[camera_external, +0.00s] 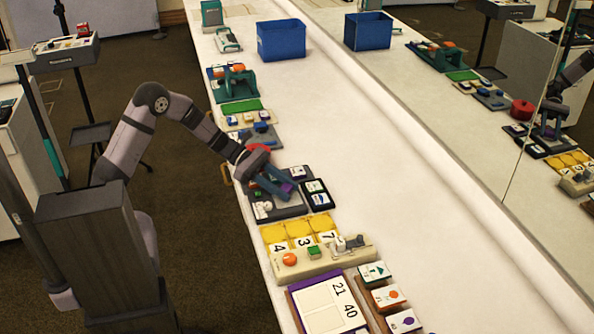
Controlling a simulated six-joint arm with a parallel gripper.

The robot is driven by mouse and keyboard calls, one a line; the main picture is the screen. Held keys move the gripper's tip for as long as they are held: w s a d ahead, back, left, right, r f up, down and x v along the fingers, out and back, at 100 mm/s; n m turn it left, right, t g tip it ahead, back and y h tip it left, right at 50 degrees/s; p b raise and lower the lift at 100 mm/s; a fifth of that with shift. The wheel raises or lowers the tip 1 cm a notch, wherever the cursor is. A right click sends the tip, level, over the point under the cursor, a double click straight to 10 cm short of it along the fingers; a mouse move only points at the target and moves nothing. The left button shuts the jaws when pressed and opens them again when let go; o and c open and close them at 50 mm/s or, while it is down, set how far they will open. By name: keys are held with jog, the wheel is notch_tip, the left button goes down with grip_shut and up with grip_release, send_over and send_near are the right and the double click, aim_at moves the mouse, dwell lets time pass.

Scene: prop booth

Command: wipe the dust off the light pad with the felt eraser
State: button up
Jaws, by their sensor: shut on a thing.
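My gripper (281,187) is over a dark grey tray (290,210) at the near-left edge of the white counter. Its teal fingers point down and right, shut on a small purple block (287,187), which looks like the felt eraser. The fingers and wrist hide part of the block and tray. I cannot tell whether the block touches the surface below. A pale panel (322,306) on a purple-edged board marked 21 and 40 lies at the front. I cannot tell which surface is the light pad, and no dust can be made out.
Beside the tray are a black holder with white cards (317,194) and yellow number tiles (299,232). A beige box with buttons (322,259) lies nearer. A blue bin (281,40) stands farther back. The counter's middle is clear. A mirror (548,120) stands along the right.

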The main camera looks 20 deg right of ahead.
aim_at(290, 207)
jog(key=shift+s+f+b, duration=0.15)
jog(key=shift+s+b, duration=1.05)
jog(key=shift+s, duration=1.6)
jog(key=shift+s+f+b, duration=0.1)
jog(key=shift+s+b, duration=0.1)
jog(key=shift+b, duration=0.15)
jog(key=shift+w, duration=0.15)
jog(key=shift+w+b, duration=0.6)
jog(key=shift+w, duration=3.6)
notch_tip(290, 207, up, 9)
jog(key=p, duration=0.3)
jog(key=shift+f, duration=0.2)
jog(key=shift+s, duration=0.15)
